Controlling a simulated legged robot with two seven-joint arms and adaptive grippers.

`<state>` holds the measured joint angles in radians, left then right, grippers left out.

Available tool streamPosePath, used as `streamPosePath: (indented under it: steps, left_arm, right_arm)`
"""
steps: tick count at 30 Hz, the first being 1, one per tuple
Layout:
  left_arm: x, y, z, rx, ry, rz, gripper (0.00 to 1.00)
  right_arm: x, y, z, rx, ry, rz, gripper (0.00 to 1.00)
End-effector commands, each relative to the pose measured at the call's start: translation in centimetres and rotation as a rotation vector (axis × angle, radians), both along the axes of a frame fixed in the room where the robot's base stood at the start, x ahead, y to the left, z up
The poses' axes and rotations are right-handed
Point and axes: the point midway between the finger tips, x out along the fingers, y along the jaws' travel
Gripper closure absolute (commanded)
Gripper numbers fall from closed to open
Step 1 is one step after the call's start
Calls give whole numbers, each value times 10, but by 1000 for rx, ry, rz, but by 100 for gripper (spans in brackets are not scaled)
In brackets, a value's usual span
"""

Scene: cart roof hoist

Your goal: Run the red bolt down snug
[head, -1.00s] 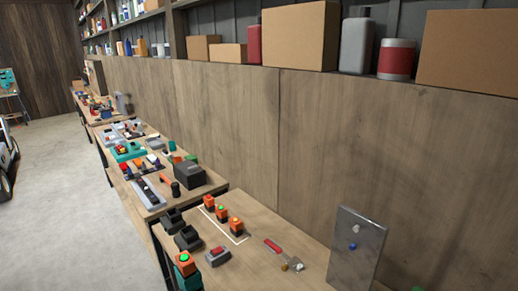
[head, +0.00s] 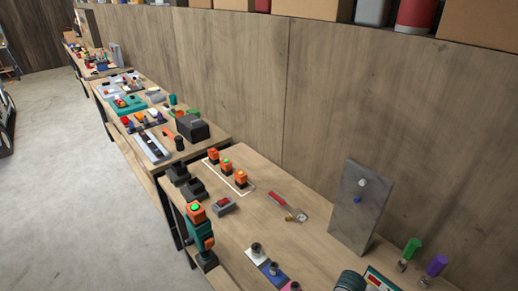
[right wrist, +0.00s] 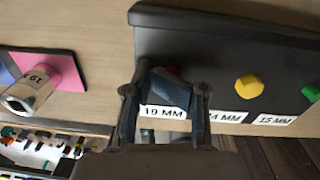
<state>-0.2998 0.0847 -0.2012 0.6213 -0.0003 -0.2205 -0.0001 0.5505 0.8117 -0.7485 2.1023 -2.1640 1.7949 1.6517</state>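No red bolt is clearly visible. A grey plate (head: 358,210) stands upright on the bench with a white bolt head (head: 362,182) and a blue bolt head (head: 357,199) on its face. A teal and orange power tool (head: 198,232) stands at the bench's left edge. My right gripper (right wrist: 170,90) appears open, in front of a black rack (right wrist: 225,45) labelled 19 MM and 15 MM, plus one partly covered label. A small red patch (right wrist: 172,71) shows behind the fingers, mostly hidden. A metal socket (right wrist: 30,92) lies on a pink pad (right wrist: 66,70). My left gripper is not in view.
Several orange-topped blocks (head: 226,164) stand in a white outline. A red-handled tool (head: 278,200) lies before the plate. Sockets sit on white, blue and pink pads (head: 257,253). Green (head: 411,248) and purple (head: 437,265) handled pieces stand at right. Yellow (right wrist: 249,88) and green knobs (right wrist: 311,93) sit on the rack.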

Motion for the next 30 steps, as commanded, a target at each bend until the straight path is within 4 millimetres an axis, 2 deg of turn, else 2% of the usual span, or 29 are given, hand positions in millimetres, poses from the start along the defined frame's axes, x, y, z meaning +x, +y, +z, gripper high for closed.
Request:
streamPosePath:
  steps: [17,20,30]
  left_arm:
    - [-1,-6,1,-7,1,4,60]
    - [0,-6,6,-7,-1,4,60]
    - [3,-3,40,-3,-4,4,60]
  right_arm:
    - [-1,5,2,-5,0,4,56]
    - [-1,5,9,-4,-1,5,56]
    - [0,4,54,-3,-2,5,56]
